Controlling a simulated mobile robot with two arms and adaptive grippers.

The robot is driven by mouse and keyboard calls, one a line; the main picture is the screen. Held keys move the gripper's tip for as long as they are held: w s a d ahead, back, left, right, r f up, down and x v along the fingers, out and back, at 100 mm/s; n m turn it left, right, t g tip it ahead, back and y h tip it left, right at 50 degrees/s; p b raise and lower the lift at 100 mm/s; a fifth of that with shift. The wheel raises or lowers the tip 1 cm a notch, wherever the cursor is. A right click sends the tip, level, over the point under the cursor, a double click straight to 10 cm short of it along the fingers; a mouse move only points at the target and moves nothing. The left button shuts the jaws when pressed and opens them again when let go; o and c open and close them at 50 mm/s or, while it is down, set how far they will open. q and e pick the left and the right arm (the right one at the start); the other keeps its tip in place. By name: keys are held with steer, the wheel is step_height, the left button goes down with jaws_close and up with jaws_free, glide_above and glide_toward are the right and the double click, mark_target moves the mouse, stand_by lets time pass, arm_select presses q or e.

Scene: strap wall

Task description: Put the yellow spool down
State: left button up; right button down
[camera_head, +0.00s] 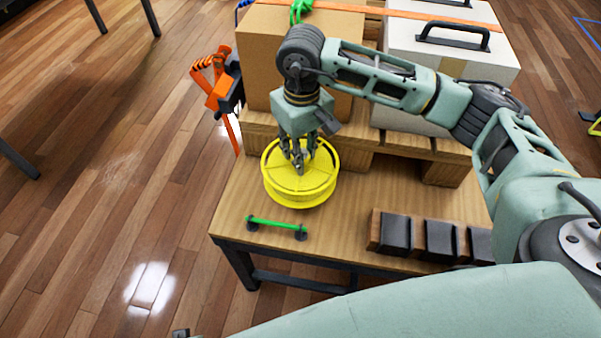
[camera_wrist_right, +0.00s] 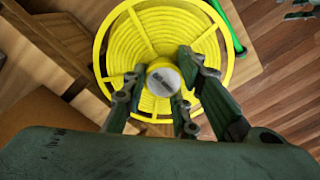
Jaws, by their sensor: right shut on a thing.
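The yellow spool (camera_head: 300,185) is at the left part of the wooden table (camera_head: 340,235), in front of the pallet. Its flat side faces up. My right gripper (camera_head: 299,168) points down over its middle. In the right wrist view the fingers (camera_wrist_right: 165,95) are shut around the hub of the spool (camera_wrist_right: 160,30). I cannot tell whether the spool's underside touches the table. My left gripper cannot be made out in the head view; only a pale green arm part of mine crosses the bottom.
A green bar on two dark feet (camera_head: 276,225) lies just in front of the spool. A wooden block with dark pads (camera_head: 425,238) is at right. Behind stand a cardboard box (camera_head: 262,70) and a white case (camera_head: 405,85) on a pallet. An orange strap ratchet (camera_head: 218,95) hangs at left.

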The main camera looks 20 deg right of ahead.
step_height(320, 180, down, 3)
steer(key=shift+f, duration=0.2)
step_height(320, 180, down, 4)
steer(key=shift+r, duration=0.25)
steer(key=shift+f, duration=0.25)
steer(key=shift+b, duration=0.35)
steer(key=c, duration=1.4)
jaws_free()
arm_select(q)
steer(key=shift+w+r, duration=0.2)
steer(key=shift+r, duration=0.45)
steer(key=shift+w+r, duration=0.15)
steer(key=shift+r, duration=0.45)
arm_select(e)
steer(key=shift+f, duration=0.1)
arm_select(q)
steer(key=shift+w, duration=0.2)
